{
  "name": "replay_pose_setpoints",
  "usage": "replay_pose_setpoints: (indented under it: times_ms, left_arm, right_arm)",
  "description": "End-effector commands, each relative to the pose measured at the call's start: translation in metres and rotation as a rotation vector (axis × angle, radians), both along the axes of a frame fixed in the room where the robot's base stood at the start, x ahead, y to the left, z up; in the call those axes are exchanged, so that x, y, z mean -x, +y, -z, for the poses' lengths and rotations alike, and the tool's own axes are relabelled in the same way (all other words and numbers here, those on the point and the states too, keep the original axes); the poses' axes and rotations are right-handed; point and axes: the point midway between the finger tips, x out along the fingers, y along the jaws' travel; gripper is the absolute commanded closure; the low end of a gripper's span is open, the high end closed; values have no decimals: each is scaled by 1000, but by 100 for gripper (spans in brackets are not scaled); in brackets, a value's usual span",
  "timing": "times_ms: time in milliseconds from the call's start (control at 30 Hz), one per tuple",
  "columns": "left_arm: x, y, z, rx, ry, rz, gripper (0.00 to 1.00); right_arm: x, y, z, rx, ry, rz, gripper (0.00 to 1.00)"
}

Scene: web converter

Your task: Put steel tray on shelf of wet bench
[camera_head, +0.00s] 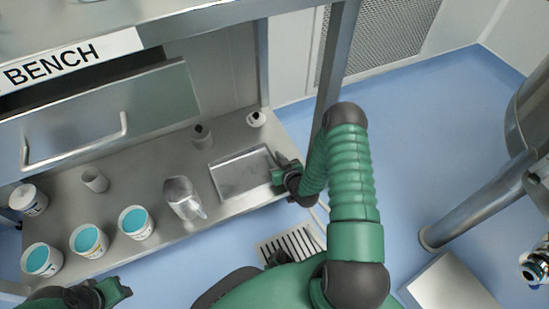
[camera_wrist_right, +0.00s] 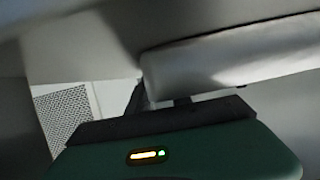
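The steel tray (camera_head: 243,172), a shallow rectangular grey metal tray, lies on the steel shelf (camera_head: 160,246) of the wet bench, near its right end. My right gripper (camera_head: 280,176) is at the tray's right edge and overlaps it in the head view. I cannot tell whether its fingers are closed on the rim. In the right wrist view a grey metal surface (camera_wrist_right: 240,55) sits very close beyond the dark gripper part; the fingertips are not clear. My left gripper (camera_head: 116,291) is at the lower left, in front of the bench, away from the tray; its finger opening is unclear.
Several tubs with blue contents (camera_head: 136,223) line the front left. Small bottles (camera_head: 256,119) stand behind. A bench post (camera_head: 334,60) rises near my right arm. A steel vessel (camera_head: 525,100) stands at right.

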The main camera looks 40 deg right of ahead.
Motion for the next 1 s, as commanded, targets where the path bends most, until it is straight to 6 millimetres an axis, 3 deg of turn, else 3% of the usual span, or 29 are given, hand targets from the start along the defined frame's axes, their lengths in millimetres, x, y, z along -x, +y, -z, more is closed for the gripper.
replay_pose_setpoints:
  times_ms: [133, 300, 567, 667, 767, 900, 1000]
  left_arm:
    - [0, 0, -26, 0, 0, 0, 64]
    - [0, 0, -56, 0, 0, 0, 64]
    - [0, 0, -77, 0, 0, 0, 64]
    - [0, 0, -77, 0, 0, 0, 64]
    - [0, 0, -76, 0, 0, 0, 64]
    - [0, 0, -76, 0, 0, 0, 64]
    - [0, 0, -76, 0, 0, 0, 64]
  right_arm:
    - [22, 6, -18, -3, 3, 1, 75]
    - [64, 16, -37, -3, 4, 0, 75]
    - [105, 25, -48, 0, 2, 0, 75]
    - [99, 26, -53, 7, 27, -23, 75]
    - [74, 32, -68, 24, 128, -90, 75]
    - [46, 60, -115, 44, 368, -176, 75]
    - [52, 92, -159, 35, 537, -198, 75]
